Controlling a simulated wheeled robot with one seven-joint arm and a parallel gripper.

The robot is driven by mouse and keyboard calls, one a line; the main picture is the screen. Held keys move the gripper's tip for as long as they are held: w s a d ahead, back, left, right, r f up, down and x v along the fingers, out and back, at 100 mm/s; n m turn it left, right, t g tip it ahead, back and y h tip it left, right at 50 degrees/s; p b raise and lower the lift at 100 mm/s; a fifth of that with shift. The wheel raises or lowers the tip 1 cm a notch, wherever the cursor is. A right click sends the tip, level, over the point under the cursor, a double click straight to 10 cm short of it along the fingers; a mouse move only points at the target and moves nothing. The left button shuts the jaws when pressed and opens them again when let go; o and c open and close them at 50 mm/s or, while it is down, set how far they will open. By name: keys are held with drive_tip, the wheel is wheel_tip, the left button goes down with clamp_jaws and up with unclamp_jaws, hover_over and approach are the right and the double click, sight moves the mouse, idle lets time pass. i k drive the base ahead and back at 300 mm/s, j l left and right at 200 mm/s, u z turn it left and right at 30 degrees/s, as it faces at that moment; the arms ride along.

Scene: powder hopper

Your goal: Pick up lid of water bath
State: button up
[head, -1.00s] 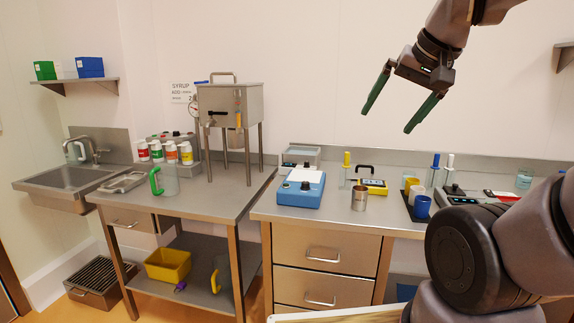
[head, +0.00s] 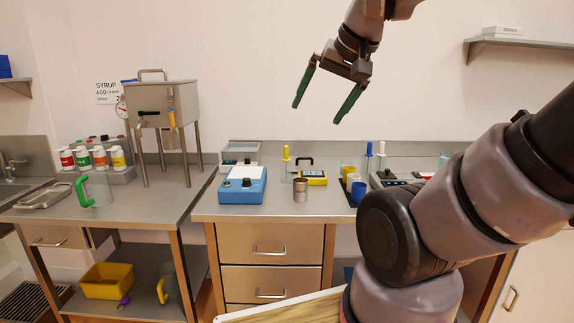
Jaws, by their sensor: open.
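My gripper (head: 317,113) is open and empty, high in front of the back wall, its two green fingers pointing down. It is well above the counter and to the right of the metal tank. A box-shaped metal tank (head: 165,104) stands on tall legs on the left table. Its flat top carries a loop handle (head: 152,73) and looks shut, like a lid. I cannot tell for sure that this tank is the water bath. A low grey box with a pale top (head: 240,153) stands at the back of the right counter, partly hidden by a blue device (head: 243,187).
A green-handled jug (head: 96,190), a metal tray (head: 43,196) and several capped bottles (head: 100,158) stand on the left table. A metal cup (head: 300,190), a yellow device (head: 314,177) and blue cup (head: 359,192) stand on the right counter. My arm hides its right part.

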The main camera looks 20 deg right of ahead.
sight(309, 163)
drive_tip(key=i+l, duration=0.15)
drive_tip(key=l, duration=0.25)
drive_tip(key=i+l, duration=0.2)
drive_tip(key=l, duration=0.2)
drive_tip(key=i+l, duration=0.15)
drive_tip(key=l, duration=0.25)
drive_tip(key=i+l, duration=0.2)
drive_tip(key=l, duration=0.15)
